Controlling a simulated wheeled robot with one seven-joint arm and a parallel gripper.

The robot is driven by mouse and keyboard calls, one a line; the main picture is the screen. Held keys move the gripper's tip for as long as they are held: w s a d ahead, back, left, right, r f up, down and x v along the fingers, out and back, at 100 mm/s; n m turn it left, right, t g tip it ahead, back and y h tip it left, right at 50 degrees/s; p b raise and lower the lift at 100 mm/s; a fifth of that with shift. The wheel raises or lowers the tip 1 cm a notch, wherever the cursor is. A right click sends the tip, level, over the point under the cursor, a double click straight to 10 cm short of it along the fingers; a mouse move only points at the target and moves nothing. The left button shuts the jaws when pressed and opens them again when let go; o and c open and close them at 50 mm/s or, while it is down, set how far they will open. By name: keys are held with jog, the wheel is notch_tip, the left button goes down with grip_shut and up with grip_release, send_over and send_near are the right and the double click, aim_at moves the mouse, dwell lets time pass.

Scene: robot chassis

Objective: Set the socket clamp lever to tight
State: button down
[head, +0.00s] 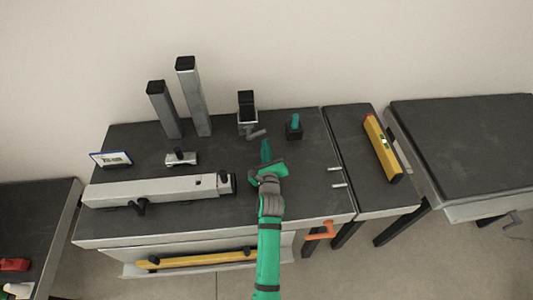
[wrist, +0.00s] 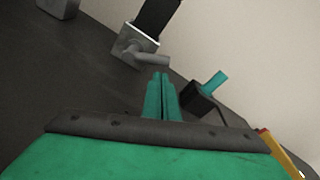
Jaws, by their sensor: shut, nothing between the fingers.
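The socket clamp is a light grey block (head: 246,121) with a black post (head: 247,103) standing in it, at the back middle of the table. Its grey lever (head: 257,134) sticks out low at the front, toward the right. In the wrist view the lever (wrist: 150,60) points right from the socket block (wrist: 130,46), just beyond my fingertips. My green gripper (head: 266,150) is shut and empty, in front of the lever. Its two fingers (wrist: 161,82) are together in the wrist view, apart from the lever as far as I can tell.
A black block with a teal peg (head: 295,127) stands right of the socket. Two tall grey posts (head: 186,97) stand at the back left. A long grey beam (head: 150,191) lies along the front left. A yellow level (head: 382,148) lies on the right table.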

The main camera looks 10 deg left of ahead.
aim_at(259, 134)
jog(key=shift+x, duration=1.85)
jog(key=shift+r+n, duration=0.35)
jog(key=shift+n, duration=0.15)
jog(key=n, duration=0.1)
jog(key=r+n, duration=0.1)
jog(key=shift+s+a+r+n+t, duration=0.1)
jog(key=shift+a+r+n+t, duration=0.2)
jog(key=shift+n, duration=0.1)
jog(key=n, duration=0.1)
jog(key=a+r+n, duration=0.1)
jog(key=n, duration=0.1)
jog(key=shift+s+r+h, duration=0.1)
jog(key=shift+s+h, duration=0.1)
jog(key=shift+h, duration=0.1)
jog(key=shift+a+r, duration=0.15)
jog(key=shift+s+a+r, duration=0.1)
jog(key=shift+s, duration=0.1)
